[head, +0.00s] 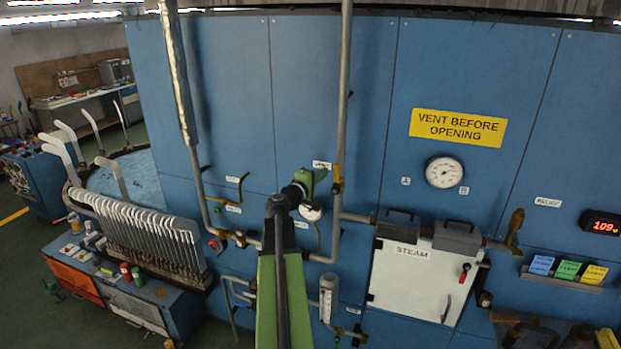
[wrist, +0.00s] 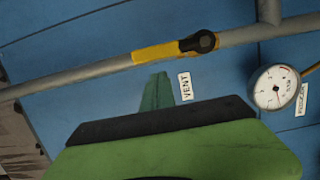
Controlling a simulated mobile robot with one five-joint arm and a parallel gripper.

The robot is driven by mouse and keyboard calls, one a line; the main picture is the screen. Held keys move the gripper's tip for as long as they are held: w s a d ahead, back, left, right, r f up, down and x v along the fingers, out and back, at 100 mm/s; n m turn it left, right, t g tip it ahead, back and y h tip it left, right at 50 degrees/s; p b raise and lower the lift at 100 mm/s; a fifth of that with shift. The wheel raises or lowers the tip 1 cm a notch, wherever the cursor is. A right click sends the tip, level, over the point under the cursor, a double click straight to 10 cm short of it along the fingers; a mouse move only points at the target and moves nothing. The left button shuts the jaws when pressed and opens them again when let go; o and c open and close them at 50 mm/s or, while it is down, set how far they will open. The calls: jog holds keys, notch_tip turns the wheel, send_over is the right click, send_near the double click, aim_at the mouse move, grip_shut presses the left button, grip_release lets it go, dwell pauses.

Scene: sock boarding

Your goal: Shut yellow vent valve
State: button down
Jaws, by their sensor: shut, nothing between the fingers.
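The yellow vent valve handle (wrist: 160,51) lies along a grey pipe in the wrist view, with a dark pivot at its right end. A white label (wrist: 185,87) beside it reads VENT. In the head view the yellow valve (head: 337,181) sits on the vertical pipe, just right of my gripper (head: 314,178). In the wrist view the green fingers of my gripper (wrist: 157,92) are together and empty, with the tips below the handle. I see a gap in the picture between tips and handle; contact is not apparent.
A small round gauge (wrist: 276,87) is near the pipe. A white STEAM box (head: 410,283) and a larger gauge (head: 444,172) are on the panel to the right. A rack of white sock boards (head: 150,235) stands at left.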

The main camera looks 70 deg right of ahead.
jog(key=shift+s, duration=0.7)
